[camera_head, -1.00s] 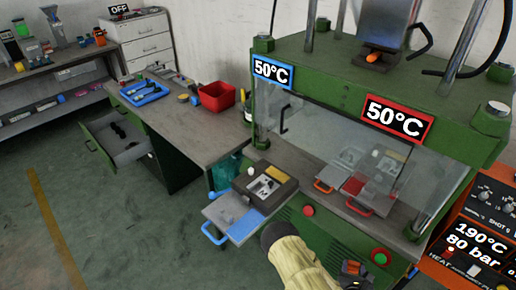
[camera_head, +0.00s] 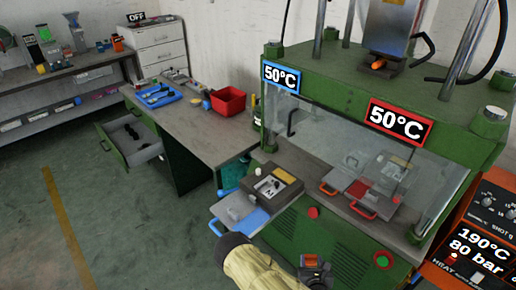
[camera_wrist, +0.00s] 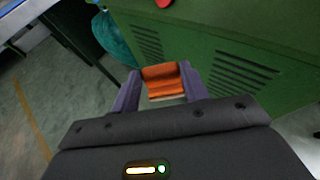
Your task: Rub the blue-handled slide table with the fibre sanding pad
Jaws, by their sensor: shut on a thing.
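The slide table (camera_head: 230,207) with the blue handle (camera_head: 217,227) juts out from the left front of the green press. It has a bare grey part, a blue patch (camera_head: 250,222) and a dark mould block (camera_head: 268,201) at its back. My gripper (camera_head: 316,264) is to the right of the slide table in the picture, in front of the press. In the wrist view, my gripper (camera_wrist: 160,88) is shut on an orange block with a pale lower edge, apparently the fibre sanding pad (camera_wrist: 160,78). The pad's working face is mostly hidden. No contact with the slide table shows.
A second slide with red handles (camera_head: 362,210) sits behind the clear guard (camera_head: 330,135). A grey bench (camera_head: 205,140) with a red bin (camera_head: 228,101) and a blue tray (camera_head: 157,96) stands left. Below it, a drawer (camera_head: 130,145) is open. Floor at front left is clear.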

